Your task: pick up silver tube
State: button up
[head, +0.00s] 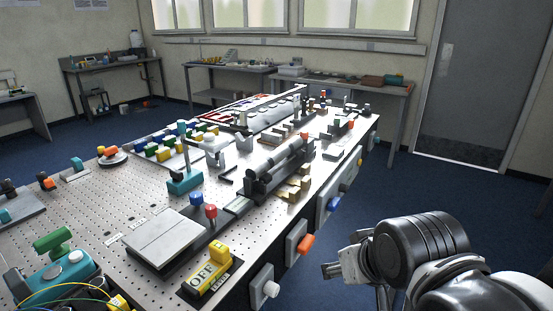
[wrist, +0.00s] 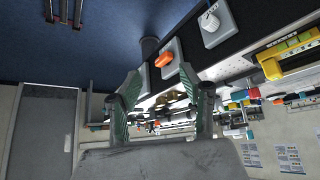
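A grey metallic tube (head: 282,168), which looks like the silver tube, lies in dark supports near the right side of the perforated test table (head: 125,205) in the head view. My gripper (head: 332,270) is off the table's right edge, to the right of the tube and nearer the camera. In the wrist view my gripper (wrist: 160,73) has its two fingers spread, with nothing held between them. The table's side and small distant parts show beyond the fingers.
A yellow OFF block (head: 208,275) stands at the table's near corner. A grey plate (head: 165,238) and red and blue knobs (head: 210,212) stand left of the tube. White (head: 270,289) and orange (head: 306,244) knobs stick out from the table side. The floor at right is clear.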

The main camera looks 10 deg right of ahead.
jog(key=o, duration=0.5)
jog(key=shift+c, duration=0.2)
jog(key=shift+r, duration=0.1)
